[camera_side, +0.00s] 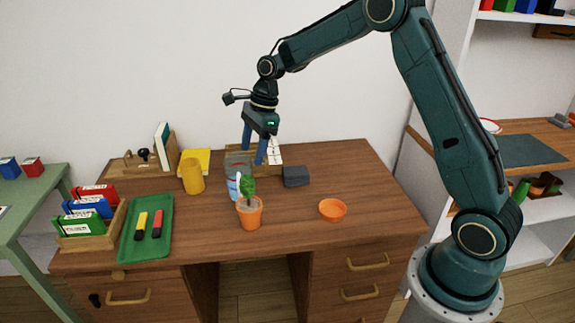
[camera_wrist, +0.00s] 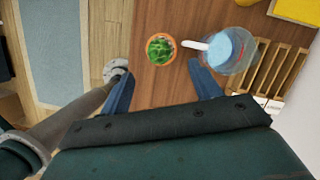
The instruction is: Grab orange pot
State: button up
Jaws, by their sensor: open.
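An orange pot (camera_side: 250,217) with a green plant (camera_side: 248,187) stands upright near the front middle of the wooden desk. In the wrist view the pot (camera_wrist: 147,53) shows from above, its rim around the leaves. My gripper (camera_side: 253,150) is open and empty, pointing down above the desk, higher than the pot and behind it in the side view. In the wrist view its two blue fingers (camera_wrist: 163,83) are spread apart, with the pot beyond their tips. An orange bowl (camera_side: 333,209) sits to the right of the pot.
A clear blue container (camera_side: 236,180) with a white-handled item stands close behind the pot. A yellow cup (camera_side: 192,176), a dark grey block (camera_side: 296,176) and a green tray (camera_side: 147,228) with two markers are nearby. The desk's right side is clear.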

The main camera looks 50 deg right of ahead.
aim_at(245, 187)
jog(key=x, duration=0.6)
jog(key=shift+f, duration=0.3)
jog(key=shift+a, duration=0.1)
jog(key=shift+x, duration=2.55)
jog(key=shift+s, duration=0.1)
grip_shut()
